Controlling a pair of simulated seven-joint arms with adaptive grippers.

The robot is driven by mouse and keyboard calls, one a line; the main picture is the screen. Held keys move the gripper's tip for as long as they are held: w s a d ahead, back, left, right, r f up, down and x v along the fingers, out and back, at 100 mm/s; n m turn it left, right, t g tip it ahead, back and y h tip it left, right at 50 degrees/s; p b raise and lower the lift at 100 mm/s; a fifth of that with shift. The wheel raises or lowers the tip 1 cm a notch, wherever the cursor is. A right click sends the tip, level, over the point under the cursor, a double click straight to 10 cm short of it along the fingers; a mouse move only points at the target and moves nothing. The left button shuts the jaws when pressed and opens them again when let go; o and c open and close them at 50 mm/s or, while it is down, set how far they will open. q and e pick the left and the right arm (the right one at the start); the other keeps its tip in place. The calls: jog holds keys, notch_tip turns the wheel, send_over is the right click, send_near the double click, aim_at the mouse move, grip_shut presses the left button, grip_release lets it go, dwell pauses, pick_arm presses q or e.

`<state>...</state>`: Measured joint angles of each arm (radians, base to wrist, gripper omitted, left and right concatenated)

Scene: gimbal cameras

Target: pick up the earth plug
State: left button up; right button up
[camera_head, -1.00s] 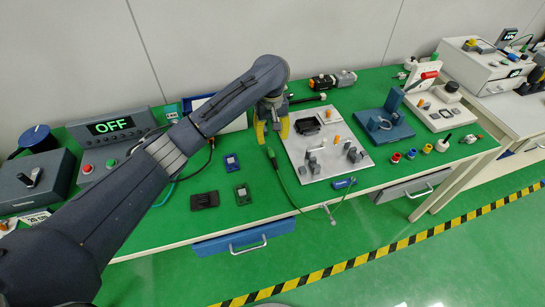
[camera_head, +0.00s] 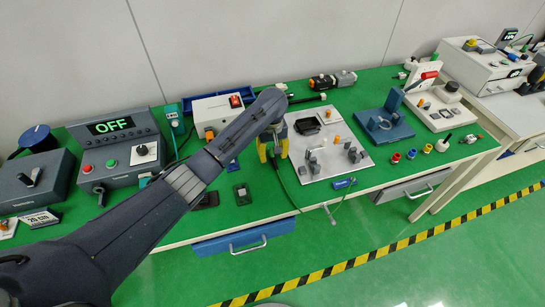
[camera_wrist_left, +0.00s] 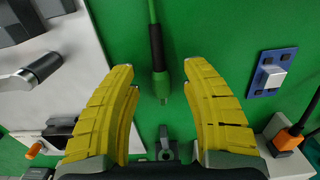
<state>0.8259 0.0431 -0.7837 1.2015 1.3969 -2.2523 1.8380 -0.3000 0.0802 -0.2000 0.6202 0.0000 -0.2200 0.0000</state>
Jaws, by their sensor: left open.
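The earth plug (camera_wrist_left: 161,84) shows in the left wrist view as a green tip with a black sleeve on a green cable (camera_wrist_left: 153,12). It lies over the green bench top, its tip pointing towards the gripper. My left gripper (camera_wrist_left: 160,75) has yellow ribbed fingers, open and empty, one on each side of the plug's end with a gap to both. In the head view the left gripper (camera_head: 273,152) is low at the left edge of the white plate, and it hides the plug. The right gripper is not in view.
The white plate (camera_head: 340,167) with clamps and levers is right beside the gripper. A small blue switch block (camera_wrist_left: 272,72) lies on the other side. A white box with a red switch (camera_head: 236,100) and a console reading OFF (camera_head: 110,125) stand at the left.

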pick_arm(q)
jog(key=shift+f, duration=0.6)
jog(key=shift+c, duration=0.6)
grip_shut()
